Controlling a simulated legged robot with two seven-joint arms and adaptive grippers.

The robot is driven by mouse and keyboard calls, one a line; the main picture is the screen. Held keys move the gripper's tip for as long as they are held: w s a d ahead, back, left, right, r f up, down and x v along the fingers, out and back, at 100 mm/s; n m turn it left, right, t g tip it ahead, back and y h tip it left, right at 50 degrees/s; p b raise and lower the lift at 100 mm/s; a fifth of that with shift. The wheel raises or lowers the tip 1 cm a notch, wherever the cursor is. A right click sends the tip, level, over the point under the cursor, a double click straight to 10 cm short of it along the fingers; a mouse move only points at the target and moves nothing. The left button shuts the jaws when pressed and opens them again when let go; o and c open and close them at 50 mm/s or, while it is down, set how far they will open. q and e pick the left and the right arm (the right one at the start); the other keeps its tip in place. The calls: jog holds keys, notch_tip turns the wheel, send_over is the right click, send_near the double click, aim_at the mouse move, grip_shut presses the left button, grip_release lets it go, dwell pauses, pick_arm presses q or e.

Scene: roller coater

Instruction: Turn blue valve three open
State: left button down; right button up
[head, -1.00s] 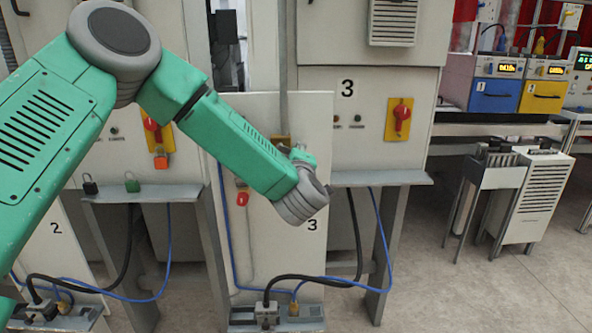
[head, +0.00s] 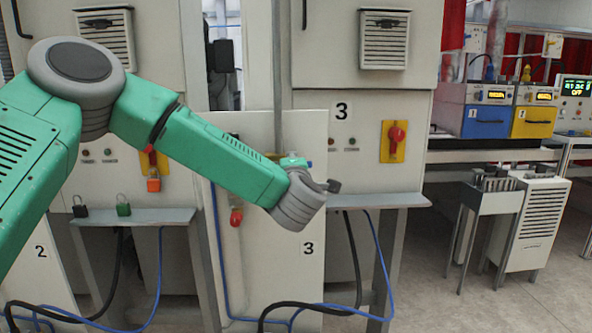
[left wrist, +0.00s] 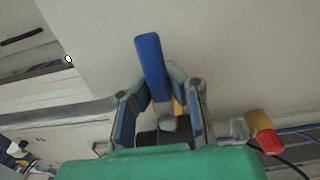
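A blue valve handle (left wrist: 152,65) stands out between the fingers of my left gripper (left wrist: 162,95) in the left wrist view. The fingers are spread on either side of its lower part, with a gap showing; contact cannot be told. A yellow part shows behind its base. In the head view a small bit of blue (head: 307,163) shows just above my left wrist, in front of the white panel marked 3 (head: 290,265). My wrist hides most of the valve there. My right gripper is out of view.
A red handle (head: 236,216) hangs on panel 3, left of my wrist; a red and yellow handle (left wrist: 262,132) shows in the wrist view. A red switch on a yellow plate (head: 394,141) is on the cabinet. A grey shelf (head: 390,200) juts out at right. Open floor lies right.

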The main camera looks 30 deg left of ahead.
pick_arm(q)
jog(key=shift+s+f, duration=0.25)
jog(key=shift+f, duration=0.4)
jog(key=c, duration=1.7)
grip_release()
jog(key=shift+s+a+r, duration=0.1)
jog(key=shift+s, duration=0.1)
jog(key=shift+o, duration=1)
jog(key=shift+s+a+r, duration=0.1)
jog(key=shift+s+r, duration=0.45)
jog(key=shift+s, duration=0.1)
jog(key=shift+w+f, duration=0.2)
jog(key=shift+w, duration=0.2)
jog(key=shift+f, duration=0.1)
jog(key=v, duration=1.2)
jog(key=shift+s, duration=0.3)
